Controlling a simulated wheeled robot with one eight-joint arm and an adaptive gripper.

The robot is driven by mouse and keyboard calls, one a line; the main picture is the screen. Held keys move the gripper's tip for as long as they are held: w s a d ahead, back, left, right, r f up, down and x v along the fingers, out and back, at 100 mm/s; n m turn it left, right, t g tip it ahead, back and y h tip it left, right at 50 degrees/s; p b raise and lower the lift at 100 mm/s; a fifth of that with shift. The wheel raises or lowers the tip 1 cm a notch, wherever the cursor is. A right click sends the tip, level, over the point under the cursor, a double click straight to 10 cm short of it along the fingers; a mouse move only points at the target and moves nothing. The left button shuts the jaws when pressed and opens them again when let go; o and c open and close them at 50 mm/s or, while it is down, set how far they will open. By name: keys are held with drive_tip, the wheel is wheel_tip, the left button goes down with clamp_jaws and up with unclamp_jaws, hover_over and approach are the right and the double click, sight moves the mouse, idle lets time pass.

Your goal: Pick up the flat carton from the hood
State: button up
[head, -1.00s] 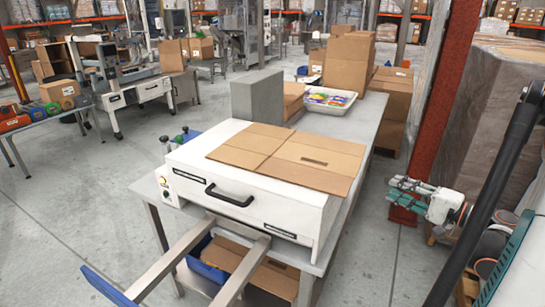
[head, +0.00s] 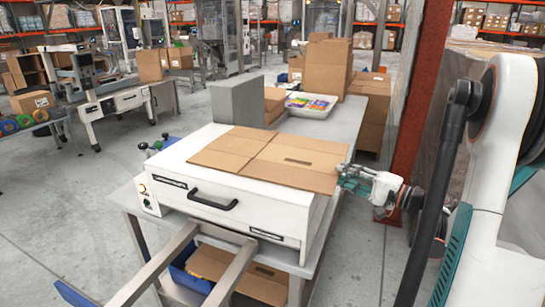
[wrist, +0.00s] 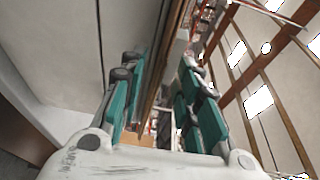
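The flat carton (head: 300,162) is a brown folded sheet lying on the white hood (head: 258,216), covering much of its top. Its right end reaches the hood's right edge. My gripper (head: 343,174) is level with the carton's right edge, with its fingers pointing left at it. In the wrist view my gripper (wrist: 160,75) has its two teal-padded fingers apart. A brown edge, apparently the flat carton (wrist: 169,60), runs between them, with the pale hood (wrist: 60,50) to the left. I see no grip on the carton, and cannot tell whether a finger touches it.
The hood stands on a grey table (head: 352,118) with a grey box (head: 238,103) and a white tray (head: 310,112) behind it. A red post (head: 414,110) rises close behind my gripper. Metal rails (head: 150,275) stick out in front. Floor is clear at left.

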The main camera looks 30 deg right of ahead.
drive_tip(key=shift+x, duration=1.3)
clamp_jaws()
drive_tip(key=shift+r, duration=0.15)
